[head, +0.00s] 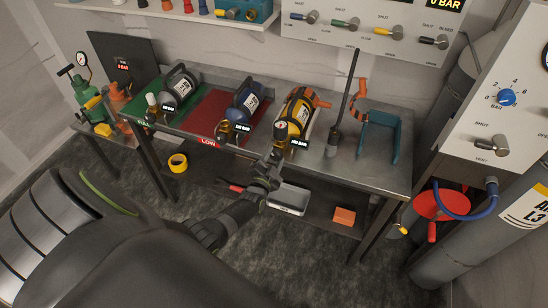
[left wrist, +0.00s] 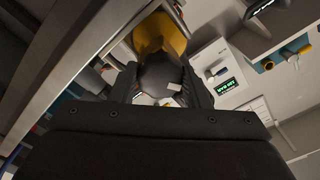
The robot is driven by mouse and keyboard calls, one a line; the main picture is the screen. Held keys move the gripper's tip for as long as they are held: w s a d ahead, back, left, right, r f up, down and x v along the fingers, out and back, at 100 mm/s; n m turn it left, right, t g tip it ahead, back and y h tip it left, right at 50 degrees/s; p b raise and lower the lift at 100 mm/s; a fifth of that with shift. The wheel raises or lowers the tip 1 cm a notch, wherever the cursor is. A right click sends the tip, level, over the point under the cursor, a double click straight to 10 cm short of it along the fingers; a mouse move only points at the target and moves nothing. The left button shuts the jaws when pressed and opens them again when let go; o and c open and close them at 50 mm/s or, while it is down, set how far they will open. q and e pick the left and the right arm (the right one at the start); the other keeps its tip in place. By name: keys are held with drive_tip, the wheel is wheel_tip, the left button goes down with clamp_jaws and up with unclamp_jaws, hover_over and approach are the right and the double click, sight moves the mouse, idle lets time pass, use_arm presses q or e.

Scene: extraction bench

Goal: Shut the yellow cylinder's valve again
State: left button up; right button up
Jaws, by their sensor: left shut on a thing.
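The yellow cylinder (head: 294,112) lies on the bench with its valve end toward the front edge and an orange-and-black strap around it. A small gauge and a dark display sit at its valve end; the display's digits are too small to read surely. My left gripper (head: 275,160) is at that valve end. In the left wrist view my left gripper (left wrist: 166,97) is shut on the dark valve knob (left wrist: 160,72), with the yellow cylinder (left wrist: 160,32) behind it. The gripper hides part of the valve. My right gripper is not in view.
A blue cylinder (head: 246,98) on a red mat (head: 205,112) and a grey cylinder (head: 180,84) on a green mat (head: 148,92) lie to the left. A tray (head: 288,199) is on the shelf below.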

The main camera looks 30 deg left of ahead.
use_arm(q)
drive_tip(key=m+p, duration=0.1)
drive_tip(key=m, duration=0.5)
drive_tip(key=shift+f+m, duration=0.1)
drive_tip(key=shift+m, duration=0.4)
idle(0.3)
drive_tip(key=o, duration=1)
drive_tip(key=shift+s, duration=0.1)
drive_tip(key=shift+s, duration=0.3)
drive_tip(key=v, duration=1.6)
drive_tip(key=shift+s+d+p, duration=0.25)
drive_tip(key=shift+s+p, duration=0.05)
drive_tip(key=shift+p, duration=0.1)
